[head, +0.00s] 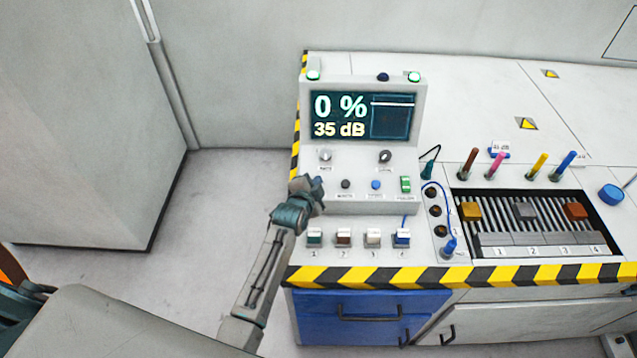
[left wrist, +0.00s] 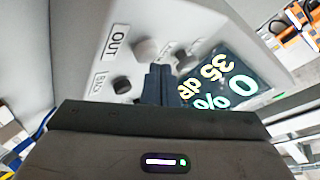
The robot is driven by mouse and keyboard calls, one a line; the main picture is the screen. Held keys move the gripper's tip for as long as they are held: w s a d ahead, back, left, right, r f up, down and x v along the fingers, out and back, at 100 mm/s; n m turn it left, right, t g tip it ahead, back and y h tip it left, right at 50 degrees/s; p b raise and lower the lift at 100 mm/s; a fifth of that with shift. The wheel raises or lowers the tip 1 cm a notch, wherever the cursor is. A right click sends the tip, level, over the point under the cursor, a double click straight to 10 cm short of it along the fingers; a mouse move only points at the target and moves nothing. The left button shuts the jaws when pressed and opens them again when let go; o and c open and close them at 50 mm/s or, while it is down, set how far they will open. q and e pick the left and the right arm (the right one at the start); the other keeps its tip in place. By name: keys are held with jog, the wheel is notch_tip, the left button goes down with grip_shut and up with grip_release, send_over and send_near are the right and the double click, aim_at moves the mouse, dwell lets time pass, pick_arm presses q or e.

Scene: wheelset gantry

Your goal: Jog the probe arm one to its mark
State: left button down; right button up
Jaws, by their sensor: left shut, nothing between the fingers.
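The grey console (head: 357,170) has a screen (head: 364,117) reading 0 % and 35 dB, with two knobs and a row of small buttons below it. My left gripper (head: 308,188) is shut and empty at the console's lower left. In the left wrist view its fingertips (left wrist: 160,84) overlap the console face near a grey knob labelled OUT (left wrist: 146,50) and a dark button (left wrist: 122,84). I cannot tell whether they touch it. Numbered switches, including switch 1 (head: 314,237), stand in front. No part is legibly labelled as probe arm one. My right gripper is not in view.
A tray (head: 480,243) numbered 1 to 4 holds gold, grey and copper blocks at the right. Several coloured upright handles (head: 540,165) stand behind it. A blue knob (head: 610,193) is further right. Striped edging (head: 430,274) runs along the bench front, above a blue drawer (head: 350,320).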

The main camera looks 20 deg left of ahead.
pick_arm(q)
jog(key=shift+w+f+b, duration=0.1)
jog(key=shift+f+b, duration=0.2)
jog(key=shift+f, duration=0.1)
dwell(0.4)
jog(key=shift+f, duration=0.1)
dwell(1.1)
dwell(0.6)
dwell(1.1)
dwell(1.1)
jog(key=shift+r+p, duration=0.7)
jog(key=shift+p, duration=0.1)
jog(key=shift+s+r, duration=0.15)
jog(key=shift+s, duration=0.15)
jog(key=shift+r+p, duration=0.1)
jog(key=shift+p, duration=0.2)
